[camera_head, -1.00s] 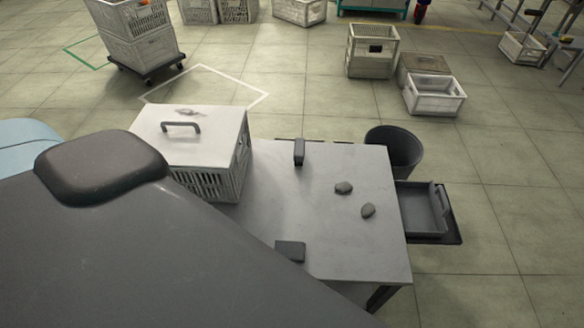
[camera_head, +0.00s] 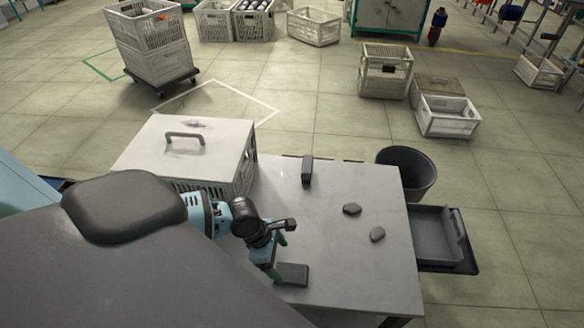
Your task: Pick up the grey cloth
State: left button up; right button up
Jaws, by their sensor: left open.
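Two small grey lumps lie on the right part of the table: one (camera_head: 351,209) a little behind the other (camera_head: 377,234). A flat dark grey piece (camera_head: 292,274) lies near the table's front left. I cannot tell for certain which of these is the grey cloth. My left gripper (camera_head: 281,252) is open over the left part of the table, just behind and above the flat dark piece. It looks empty and is well left of the two lumps. Its fingertips are small and partly unclear. My right gripper is out of view.
A dark upright block (camera_head: 307,170) stands at the table's (camera_head: 340,268) back. A lidded white crate (camera_head: 184,160) stands at its left. A dark bin (camera_head: 407,172) and a dark tray (camera_head: 438,237) are beyond the right edge. The table's middle is clear.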

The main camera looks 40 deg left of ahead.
aim_at(291, 272)
pick_arm(q)
jog(key=shift+b+x, duration=0.3)
jog(key=shift+x, duration=0.9)
jog(key=shift+b+x, duration=0.6)
jog(key=shift+x, duration=1.65)
jog(key=shift+d+f, duration=0.25)
jog(key=shift+f, duration=0.15)
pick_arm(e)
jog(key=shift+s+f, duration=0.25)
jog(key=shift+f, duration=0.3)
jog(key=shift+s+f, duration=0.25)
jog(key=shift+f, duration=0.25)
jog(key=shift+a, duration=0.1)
pick_arm(q)
jog(key=shift+f, duration=0.15)
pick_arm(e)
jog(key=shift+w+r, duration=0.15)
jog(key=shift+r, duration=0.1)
pick_arm(q)
jog(key=c, duration=1)
jog(key=shift+c, duration=0.2)
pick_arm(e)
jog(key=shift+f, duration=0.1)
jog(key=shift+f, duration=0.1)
